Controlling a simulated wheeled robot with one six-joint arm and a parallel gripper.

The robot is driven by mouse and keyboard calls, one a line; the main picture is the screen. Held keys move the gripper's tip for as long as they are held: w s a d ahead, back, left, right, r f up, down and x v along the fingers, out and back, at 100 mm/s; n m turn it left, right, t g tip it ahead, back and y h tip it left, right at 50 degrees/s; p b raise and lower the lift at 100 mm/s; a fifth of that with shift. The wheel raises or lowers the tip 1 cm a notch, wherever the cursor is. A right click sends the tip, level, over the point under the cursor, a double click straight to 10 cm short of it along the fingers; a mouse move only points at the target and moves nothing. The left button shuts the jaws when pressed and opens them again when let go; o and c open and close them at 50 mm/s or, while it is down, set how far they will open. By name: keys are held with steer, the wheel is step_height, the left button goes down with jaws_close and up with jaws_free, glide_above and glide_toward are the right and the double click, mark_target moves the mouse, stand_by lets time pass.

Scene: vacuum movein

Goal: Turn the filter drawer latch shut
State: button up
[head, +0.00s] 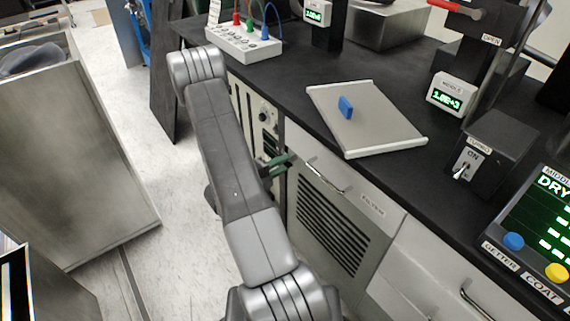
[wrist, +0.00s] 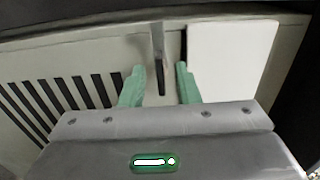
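The filter drawer (head: 333,232) is a pale front with dark louvers, a bar handle (head: 322,178) and a FILTER label, below the bench top. In the wrist view its louvered front (wrist: 62,88) lies at the left. A thin dark upright piece, seemingly the latch (wrist: 159,62), stands between my green fingertips with a gap on each side. My gripper (head: 284,163) is open at the drawer's left edge; it also fills the lower wrist view (wrist: 160,84). The latch is hidden by my arm or too small to make out in the head view.
A pale panel (wrist: 230,55) stands right of the fingers. The black bench top (head: 290,95) holds a grey tray (head: 375,125) with a blue handle and a TURBO switch box (head: 490,150). A metal cabinet (head: 70,150) stands left; the floor (head: 150,190) between is clear.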

steer(key=shift+x, duration=0.8)
jaws_close()
